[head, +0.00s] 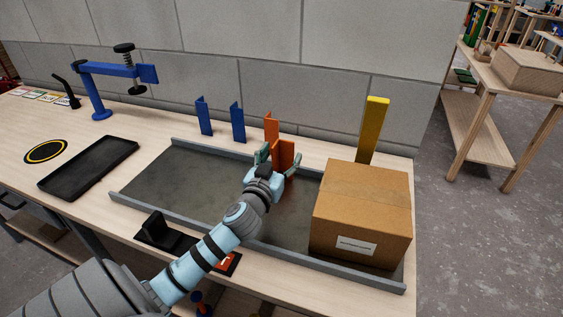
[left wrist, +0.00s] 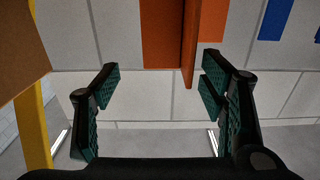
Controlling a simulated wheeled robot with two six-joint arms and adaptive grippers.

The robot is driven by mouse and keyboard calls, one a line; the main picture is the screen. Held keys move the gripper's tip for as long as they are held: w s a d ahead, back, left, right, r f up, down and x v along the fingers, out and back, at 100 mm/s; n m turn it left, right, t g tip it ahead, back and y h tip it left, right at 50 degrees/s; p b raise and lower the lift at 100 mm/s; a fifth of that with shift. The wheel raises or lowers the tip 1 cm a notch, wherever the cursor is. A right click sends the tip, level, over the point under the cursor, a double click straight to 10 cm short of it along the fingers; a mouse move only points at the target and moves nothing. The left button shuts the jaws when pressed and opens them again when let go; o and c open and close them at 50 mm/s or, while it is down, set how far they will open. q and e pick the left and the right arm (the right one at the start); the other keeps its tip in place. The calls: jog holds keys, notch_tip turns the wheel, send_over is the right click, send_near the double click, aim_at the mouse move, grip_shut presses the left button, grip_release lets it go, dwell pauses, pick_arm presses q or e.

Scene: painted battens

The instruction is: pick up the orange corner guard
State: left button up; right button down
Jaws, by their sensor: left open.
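The near orange corner guard (head: 284,150) stands upright in the grey tray (head: 205,178); my left gripper hides its lower part. A second upright orange piece (head: 271,124) stands just behind it, nearer the wall. My left gripper (head: 277,160) is open, with one finger on each side of the near guard in the head view. In the left wrist view the guard (left wrist: 163,35) shows between and beyond the fingers (left wrist: 160,85), with nothing gripped. Contact cannot be told. The second orange piece (left wrist: 211,20) shows beside it. My right gripper is not in view.
A cardboard box (head: 360,212) stands on the tray's right end, with a yellow upright (head: 372,130) behind it. Two blue uprights (head: 237,122) stand left of the orange ones. A blue clamp stand (head: 97,90) and a black tray (head: 88,166) are at left.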

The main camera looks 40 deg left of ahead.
aim_at(286, 146)
pick_arm(q)
jog(key=x, duration=0.4)
jog(key=shift+w+a+f, duration=0.15)
jog(key=shift+w+a, duration=0.1)
jog(key=shift+a, duration=0.1)
jog(key=c, duration=1.5)
